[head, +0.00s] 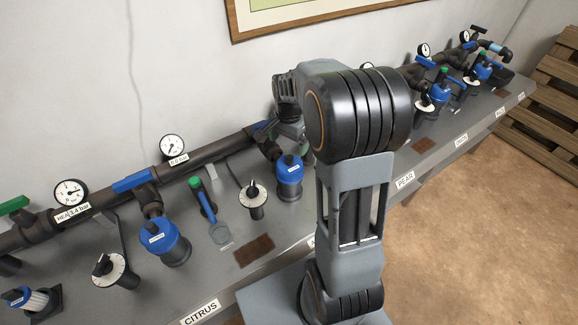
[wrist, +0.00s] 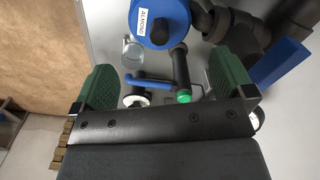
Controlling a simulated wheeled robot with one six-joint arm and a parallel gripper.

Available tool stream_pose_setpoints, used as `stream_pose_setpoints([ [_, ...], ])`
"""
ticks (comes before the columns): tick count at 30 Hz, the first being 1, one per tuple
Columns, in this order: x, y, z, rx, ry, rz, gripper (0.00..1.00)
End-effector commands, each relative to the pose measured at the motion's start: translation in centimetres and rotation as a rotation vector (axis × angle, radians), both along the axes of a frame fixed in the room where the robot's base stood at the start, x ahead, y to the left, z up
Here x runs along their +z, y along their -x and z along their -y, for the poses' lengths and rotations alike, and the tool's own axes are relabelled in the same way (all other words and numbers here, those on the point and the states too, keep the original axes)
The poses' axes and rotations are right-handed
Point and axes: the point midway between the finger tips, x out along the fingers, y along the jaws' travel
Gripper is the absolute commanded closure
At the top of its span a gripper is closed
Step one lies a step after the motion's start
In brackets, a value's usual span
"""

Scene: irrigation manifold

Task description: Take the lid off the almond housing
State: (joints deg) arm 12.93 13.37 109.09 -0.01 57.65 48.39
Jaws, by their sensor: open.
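The almond housing's round blue lid (wrist: 172,22), marked ALMOND, shows at the top edge of the wrist view, partly cut off. The body beneath it is mostly hidden there. In the head view, a blue-capped housing (head: 290,178) stands just left of my arm and appears to be the same one; its label is too small to read. My gripper (wrist: 163,84) has its two green fingers spread wide with nothing held. The lid lies beyond the fingertips in the picture, not between them. In the head view my arm hides most of the gripper.
A blue lever with a green-ended black handle (wrist: 181,70), a clear cup (wrist: 133,52) and a white dial (wrist: 137,98) sit near the fingers. A dark pipe (head: 215,155) with gauges runs along the wall. Another blue-capped housing (head: 165,243) stands at left.

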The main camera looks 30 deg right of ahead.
Motion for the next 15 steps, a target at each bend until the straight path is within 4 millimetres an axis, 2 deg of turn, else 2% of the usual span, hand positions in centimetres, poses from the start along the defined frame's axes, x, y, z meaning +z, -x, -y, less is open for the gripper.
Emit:
stream_pose_setpoints([
  [6, -3.6, 0.0, -0.1, 0.004, 0.0, -0.002, 0.0],
  [15, -5.5, 0.0, -0.1, 0.006, 0.0, 0.0, 0.0],
])
